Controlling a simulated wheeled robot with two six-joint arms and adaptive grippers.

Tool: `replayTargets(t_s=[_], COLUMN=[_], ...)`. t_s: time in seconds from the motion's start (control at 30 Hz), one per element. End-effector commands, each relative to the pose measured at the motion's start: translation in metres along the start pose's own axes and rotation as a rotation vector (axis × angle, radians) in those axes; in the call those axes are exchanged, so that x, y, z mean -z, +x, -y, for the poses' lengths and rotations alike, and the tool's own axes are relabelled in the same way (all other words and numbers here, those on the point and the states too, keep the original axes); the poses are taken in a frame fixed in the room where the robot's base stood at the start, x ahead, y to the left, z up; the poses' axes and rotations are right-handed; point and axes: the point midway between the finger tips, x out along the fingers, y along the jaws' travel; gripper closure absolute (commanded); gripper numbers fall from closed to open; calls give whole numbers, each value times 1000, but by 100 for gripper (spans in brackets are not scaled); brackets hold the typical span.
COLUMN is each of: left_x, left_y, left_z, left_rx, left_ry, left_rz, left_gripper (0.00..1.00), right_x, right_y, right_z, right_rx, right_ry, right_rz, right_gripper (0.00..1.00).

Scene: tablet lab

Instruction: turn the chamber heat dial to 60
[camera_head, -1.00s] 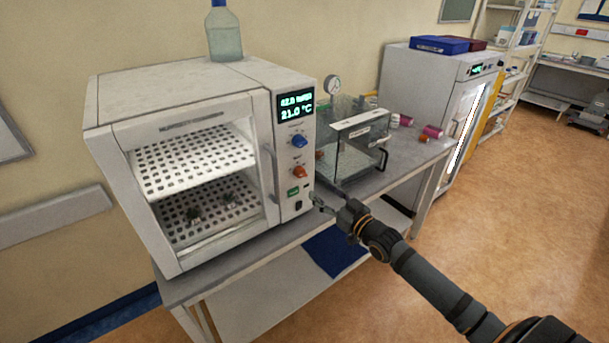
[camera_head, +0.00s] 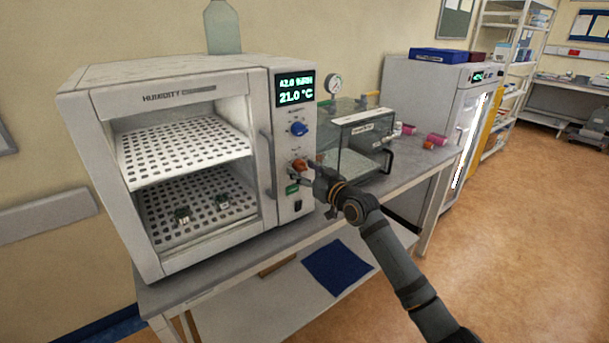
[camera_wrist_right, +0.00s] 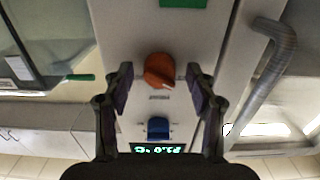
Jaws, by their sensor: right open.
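The white humidity chamber (camera_head: 165,77) stands on the bench with its display (camera_head: 294,90) reading 42.0 %RH and 21.0 °C. On its control panel are a blue dial (camera_head: 298,129) and, below it, an orange dial (camera_head: 299,165). My right gripper (camera_head: 316,170) is at the panel, close to the orange dial. In the right wrist view the orange dial (camera_wrist_right: 159,70) lies ahead between the open fingers, with a gap on each side. The blue dial (camera_wrist_right: 158,127) is below it there. The dial scale markings are too small to read. My left gripper is not in view.
A clear glass box (camera_head: 355,150) stands right of the chamber, close to my right gripper. The chamber's door handle (camera_head: 268,165) is left of the panel. A green switch (camera_head: 292,189) is below the orange dial.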

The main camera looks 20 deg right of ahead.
Motion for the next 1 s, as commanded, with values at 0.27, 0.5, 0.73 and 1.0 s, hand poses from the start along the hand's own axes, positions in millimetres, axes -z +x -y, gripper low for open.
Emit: replayTargets(t_s=[0.27, 0.5, 0.73, 1.0], left_x=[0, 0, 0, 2], left_y=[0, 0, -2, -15], left_z=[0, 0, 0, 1], left_rx=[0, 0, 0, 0], left_ry=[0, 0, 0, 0], left_rz=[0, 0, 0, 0], left_gripper=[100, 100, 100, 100], right_x=[0, 0, 1, 3], right_y=[0, 0, 0, 0], right_z=[0, 0, 0, -1], right_rx=[0, 0, 0, -2], right_ry=[0, 0, 16, 136], right_rz=[0, 0, 0, 0], right_gripper=[62, 95, 97, 97])
